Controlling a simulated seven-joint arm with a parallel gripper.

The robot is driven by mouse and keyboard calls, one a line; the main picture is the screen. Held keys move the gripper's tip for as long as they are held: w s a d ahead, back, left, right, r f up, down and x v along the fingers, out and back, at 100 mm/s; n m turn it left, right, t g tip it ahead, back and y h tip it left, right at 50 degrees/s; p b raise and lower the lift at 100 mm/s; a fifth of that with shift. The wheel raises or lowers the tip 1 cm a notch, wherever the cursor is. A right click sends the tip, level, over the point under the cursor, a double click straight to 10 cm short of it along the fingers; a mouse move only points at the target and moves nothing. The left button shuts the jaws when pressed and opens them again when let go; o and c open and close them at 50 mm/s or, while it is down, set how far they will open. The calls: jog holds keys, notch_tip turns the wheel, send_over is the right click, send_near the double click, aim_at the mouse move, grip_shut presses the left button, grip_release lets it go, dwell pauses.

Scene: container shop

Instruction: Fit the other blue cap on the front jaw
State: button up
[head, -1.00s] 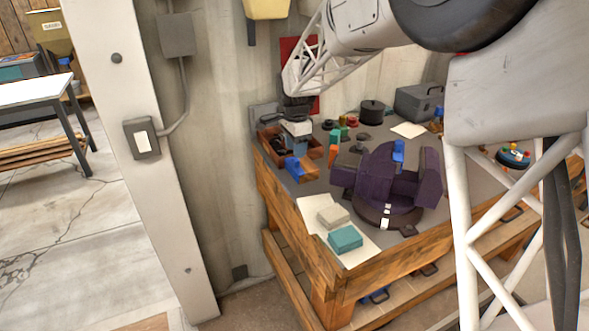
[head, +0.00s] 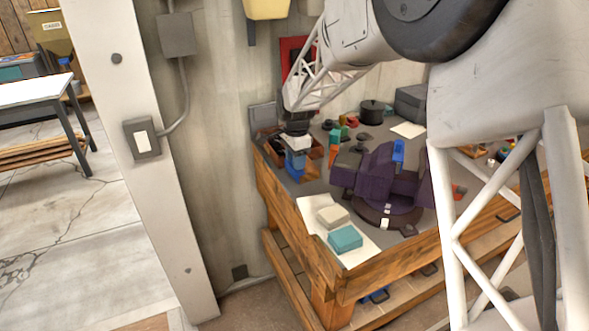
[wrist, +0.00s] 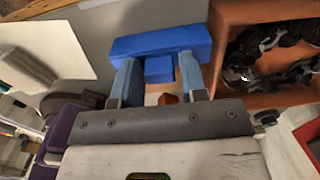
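The purple vise (head: 376,172) stands on the workbench. One blue cap (head: 398,152) sits upright on one of its jaws; the jaw on the left of it shows no blue cap. The other blue cap (wrist: 160,45) lies near the bench's left end, a long blue bar with a short block on its near side. My gripper (head: 295,158) is low over this cap, pointing down. In the wrist view its two blue-grey fingers (wrist: 160,80) are apart, one on each side of the short block, with narrow gaps seeming to remain. Contact with the bar is unclear.
An orange-brown bin (wrist: 225,75) of dark metal parts is close beside the cap. Several small coloured pieces and a black pot (head: 371,112) stand behind.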

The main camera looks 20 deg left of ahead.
jog(key=c, duration=0.5)
jog(key=shift+r, duration=0.15)
jog(key=shift+r, duration=2.35)
